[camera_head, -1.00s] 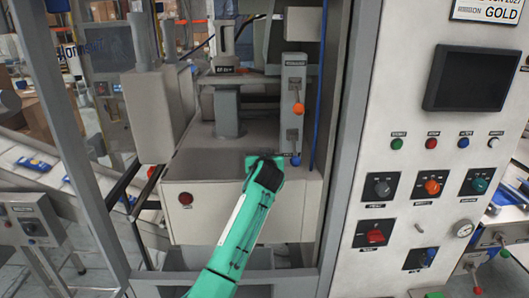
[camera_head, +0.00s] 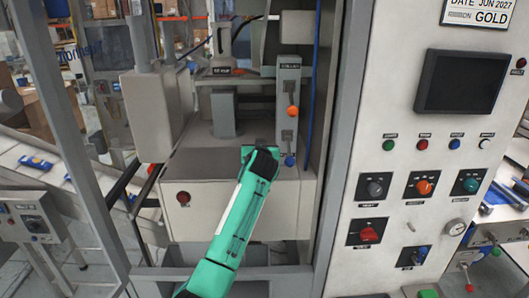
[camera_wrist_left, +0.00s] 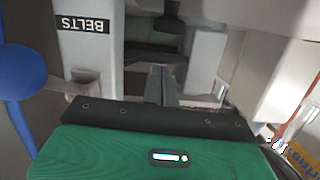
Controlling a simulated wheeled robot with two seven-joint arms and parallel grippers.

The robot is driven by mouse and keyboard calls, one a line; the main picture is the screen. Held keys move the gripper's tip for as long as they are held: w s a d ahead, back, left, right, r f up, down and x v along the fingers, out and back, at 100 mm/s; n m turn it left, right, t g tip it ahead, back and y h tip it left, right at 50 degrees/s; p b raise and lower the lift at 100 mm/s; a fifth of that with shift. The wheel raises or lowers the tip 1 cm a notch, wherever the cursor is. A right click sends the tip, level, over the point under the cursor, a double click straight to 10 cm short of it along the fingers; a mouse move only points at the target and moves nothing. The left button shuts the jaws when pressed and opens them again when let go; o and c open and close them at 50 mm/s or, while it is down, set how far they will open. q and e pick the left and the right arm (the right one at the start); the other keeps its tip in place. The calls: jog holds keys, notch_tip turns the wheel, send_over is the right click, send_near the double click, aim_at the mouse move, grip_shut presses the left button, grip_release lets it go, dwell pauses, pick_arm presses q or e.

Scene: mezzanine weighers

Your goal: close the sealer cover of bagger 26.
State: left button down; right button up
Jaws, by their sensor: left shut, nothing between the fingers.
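My left gripper (camera_head: 262,156) is in front of the bagger's light grey housing (camera_head: 245,205), just left of a blue knob (camera_head: 290,160). Its green wrist hides most of it from the head. It is shut and empty. In the left wrist view a blue ball (camera_wrist_left: 20,72) is close on the left, beside an upside-down "BELTS" label (camera_wrist_left: 83,22). Above the housing stands a grey post (camera_head: 224,112) with a small dark label. A tall grey box (camera_head: 153,110) is at its left. I cannot tell which part is the sealer cover. My right gripper is out of view.
An orange knob (camera_head: 293,112) sits above the blue one on a grey strip (camera_head: 289,85). A control cabinet (camera_head: 400,150) with a dark screen (camera_head: 460,82) stands on the right. Metal frame posts flank the bay. A sloping conveyor (camera_head: 35,165) is at the left.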

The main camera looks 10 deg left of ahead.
pick_arm(q)
jog(key=b+v, duration=0.1)
jog(key=v, duration=0.2)
jog(key=shift+s+d+r+b, duration=0.1)
jog(key=shift+s+d+b, duration=0.2)
jog(key=shift+d+b, duration=0.1)
jog(key=a+b+v, duration=0.1)
jog(key=b+v, duration=0.1)
jog(key=v, duration=0.3)
jog(key=s+a+f+m+g+h, duration=0.1)
jog(key=s+a+f+g, duration=0.2)
jog(key=s+f, duration=0.85)
jog(key=s+a+f+g+h, duration=0.1)
jog(key=s+a+f+g, duration=0.1)
jog(key=s+f, duration=0.95)
jog(key=s+a+f+m+g+h, duration=0.1)
jog(key=s+f+m+g, duration=0.15)
jog(key=s+f, duration=0.75)
jog(key=s+a+f+m+g+h, duration=0.15)
jog(key=s+g, duration=0.25)
jog(key=s, duration=1.5)
notch_tip(320, 180, down, 30)
jog(key=d+g, duration=0.1)
jog(key=s+a+f+g, duration=0.1)
jog(key=s+a+f, duration=0.2)
jog(key=s+f, duration=1.6)
notch_tip(320, 180, down, 2)
jog(key=shift+a+f+g+y, duration=0.1)
jog(key=shift+a+g+y, duration=0.05)
jog(key=shift+g+y, duration=0.2)
